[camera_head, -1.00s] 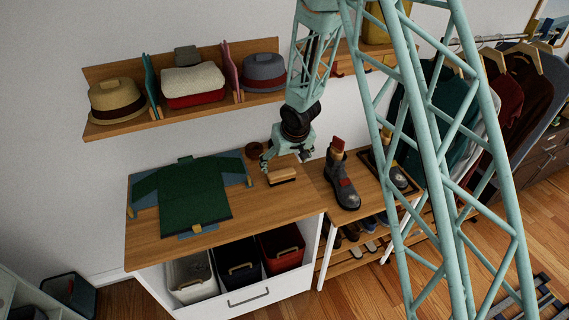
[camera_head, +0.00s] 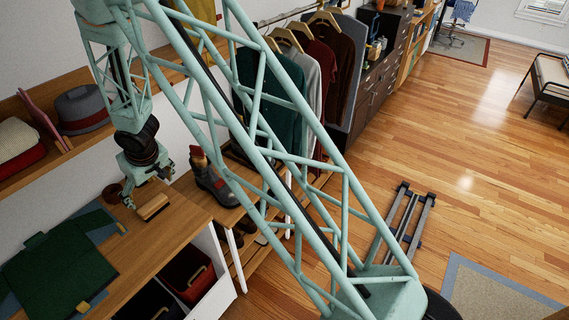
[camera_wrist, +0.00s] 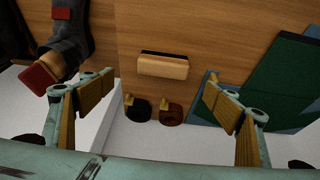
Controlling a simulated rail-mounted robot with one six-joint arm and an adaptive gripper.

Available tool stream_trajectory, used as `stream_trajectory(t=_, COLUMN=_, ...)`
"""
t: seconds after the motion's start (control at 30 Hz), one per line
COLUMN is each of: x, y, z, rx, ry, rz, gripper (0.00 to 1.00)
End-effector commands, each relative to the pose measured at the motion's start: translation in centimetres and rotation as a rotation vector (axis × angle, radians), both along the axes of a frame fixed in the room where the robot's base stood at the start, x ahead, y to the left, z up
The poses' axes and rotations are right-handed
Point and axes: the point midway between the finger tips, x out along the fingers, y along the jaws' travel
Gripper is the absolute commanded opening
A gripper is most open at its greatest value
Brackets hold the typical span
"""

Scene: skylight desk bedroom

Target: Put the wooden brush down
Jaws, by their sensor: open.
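The wooden brush (camera_head: 152,208) lies on the wooden desk top (camera_head: 172,234), near its right end. It has a pale wooden back and a dark bristle strip. My gripper (camera_head: 147,186) is just behind and above it in the head view. In the wrist view, the brush (camera_wrist: 163,67) lies apart from my gripper (camera_wrist: 158,84), whose fingers are spread wide with nothing between them. I see no contact between the fingers and the brush.
A green garment (camera_head: 58,265) lies left of the brush. Two small rolled items (camera_wrist: 172,112) sit near the desk's back edge. Bare wood surrounds the brush.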

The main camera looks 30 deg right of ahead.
Motion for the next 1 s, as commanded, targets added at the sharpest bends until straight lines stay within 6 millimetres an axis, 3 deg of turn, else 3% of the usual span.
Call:
stream_trajectory(t=0.47, x=-1.6, y=-5.0, z=9.4, rx=-0.042, ry=-0.026, rz=-0.066, gripper=0.81)
stream_trajectory(t=1.0, x=-6.5, y=-11.0, z=20.0, rx=-0.084, ry=-0.036, rz=-0.147, gripper=0.81)
